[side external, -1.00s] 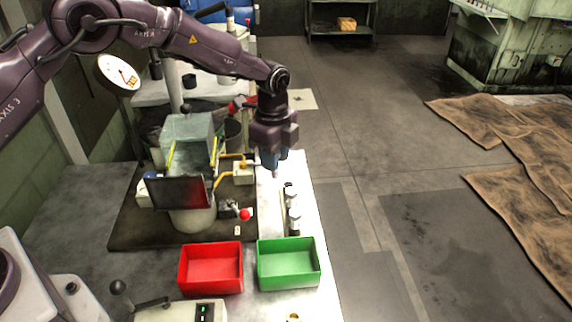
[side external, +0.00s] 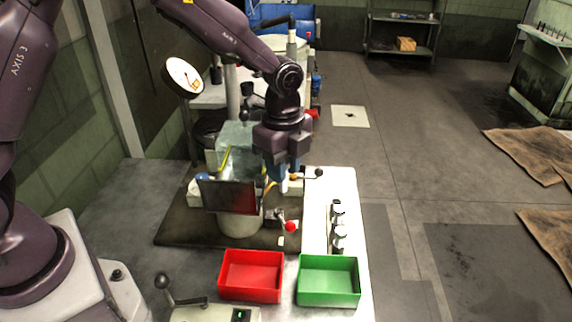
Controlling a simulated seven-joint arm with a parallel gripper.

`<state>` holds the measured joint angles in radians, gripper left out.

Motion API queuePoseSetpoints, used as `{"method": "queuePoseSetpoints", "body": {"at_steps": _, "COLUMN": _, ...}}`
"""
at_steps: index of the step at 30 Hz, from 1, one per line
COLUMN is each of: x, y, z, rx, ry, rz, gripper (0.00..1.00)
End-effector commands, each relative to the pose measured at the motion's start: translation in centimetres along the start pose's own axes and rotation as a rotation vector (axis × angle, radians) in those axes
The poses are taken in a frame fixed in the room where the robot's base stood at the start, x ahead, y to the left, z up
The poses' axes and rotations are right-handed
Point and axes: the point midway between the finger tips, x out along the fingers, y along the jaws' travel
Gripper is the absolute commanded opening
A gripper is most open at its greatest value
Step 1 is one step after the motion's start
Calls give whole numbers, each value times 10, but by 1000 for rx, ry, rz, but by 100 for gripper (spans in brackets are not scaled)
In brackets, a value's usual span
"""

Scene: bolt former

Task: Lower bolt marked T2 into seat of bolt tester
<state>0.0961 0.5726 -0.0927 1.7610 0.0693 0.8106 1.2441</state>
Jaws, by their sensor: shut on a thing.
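My gripper (side external: 283,176) points down over the right side of the bolt tester, shut on a pale bolt (side external: 284,186). I take this as the T2 bolt, but no marking can be read. The bolt hangs roughly upright. The bolt tester (side external: 240,228) stands on a dark base plate, with a clear guard box, a dark tilted screen in front and yellow pipes. The tester's seat cannot be made out; the screen and gripper cover that area. I cannot tell whether the bolt touches anything.
A lever with a red knob (side external: 290,227) stands at the tester's front right. Several bolts or holders (side external: 338,237) stand in a row on the white bench strip. A red bin (side external: 251,277) and a green bin (side external: 329,281), both empty, stand in front.

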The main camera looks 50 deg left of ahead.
Motion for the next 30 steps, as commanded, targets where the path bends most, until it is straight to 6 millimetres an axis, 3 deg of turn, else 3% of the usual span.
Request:
{"method": "queuePoseSetpoints", "body": {"at_steps": 5, "x": -8, "y": -5, "z": 13, "rx": -32, "ry": 0, "rz": -2, "gripper": 1}}
{"method": "queuePoseSetpoints", "body": {"at_steps": 8, "x": -25, "y": -6, "z": 37, "rx": -84, "ry": 0, "rz": -4, "gripper": 1}}
{"method": "queuePoseSetpoints", "body": {"at_steps": 12, "x": -49, "y": 11, "z": 75, "rx": -112, "ry": 0, "rz": -4, "gripper": 1}}
{"method": "queuePoseSetpoints", "body": {"at_steps": 16, "x": -59, "y": 32, "z": 94, "rx": -75, "ry": -1, "rz": -1, "gripper": 1}}
{"method": "queuePoseSetpoints", "body": {"at_steps": 20, "x": -53, "y": 42, "z": 93, "rx": -11, "ry": 0, "rz": 1, "gripper": 1}}
{"method": "queuePoseSetpoints", "body": {"at_steps": 30, "x": -24, "y": 42, "z": 93, "rx": 0, "ry": 0, "rz": 3, "gripper": 1}}
